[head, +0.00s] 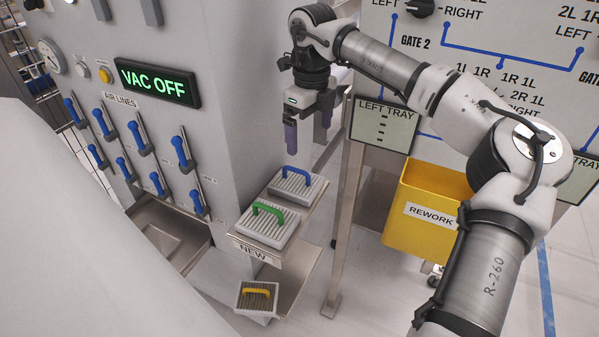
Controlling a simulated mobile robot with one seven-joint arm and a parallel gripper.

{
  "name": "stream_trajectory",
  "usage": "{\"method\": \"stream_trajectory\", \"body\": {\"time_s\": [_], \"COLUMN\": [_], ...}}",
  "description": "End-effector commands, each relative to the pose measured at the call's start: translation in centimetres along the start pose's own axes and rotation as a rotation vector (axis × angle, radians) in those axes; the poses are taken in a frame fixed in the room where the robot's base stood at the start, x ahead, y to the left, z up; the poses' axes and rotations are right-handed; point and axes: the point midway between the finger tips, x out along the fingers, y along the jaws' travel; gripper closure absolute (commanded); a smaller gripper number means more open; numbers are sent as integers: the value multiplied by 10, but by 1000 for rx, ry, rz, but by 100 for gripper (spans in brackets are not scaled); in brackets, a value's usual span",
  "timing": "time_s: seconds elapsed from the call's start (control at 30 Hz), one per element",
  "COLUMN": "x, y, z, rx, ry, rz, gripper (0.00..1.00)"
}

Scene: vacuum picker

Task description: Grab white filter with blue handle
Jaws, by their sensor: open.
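The white filter with the blue handle (305,188) lies on the back part of a metal shelf, with its arched blue handle (297,174) facing up. My gripper (308,140) is above it, pointing down, with its fingers apart and nothing between them. A gap shows between the fingertips and the blue handle. A similar filter with a green handle (268,225) lies in front of it on the same shelf. A filter with a yellow handle (257,299) sits lower down at the front.
The shelf (293,255) bears a NEW label (257,256). A grey cabinet with blue levers (190,150) and a VAC OFF display (157,83) stands to the left. A yellow REWORK bin (420,225) and a metal post (345,220) stand to the right.

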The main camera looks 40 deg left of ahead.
Motion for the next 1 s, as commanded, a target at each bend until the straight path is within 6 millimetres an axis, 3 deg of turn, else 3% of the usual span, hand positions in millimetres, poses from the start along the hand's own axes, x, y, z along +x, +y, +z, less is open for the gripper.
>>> {"method": "stream_trajectory", "body": {"time_s": [0.17,0.43,0.73,1.0], "x": [18,69,94,132], "y": [0,1,2,4], "z": [0,0,0,0], "rx": [-2,-1,-2,-1], "ry": [1,0,0,-1], "rz": [3,4,3,3], "gripper": [0,0,0,0]}}
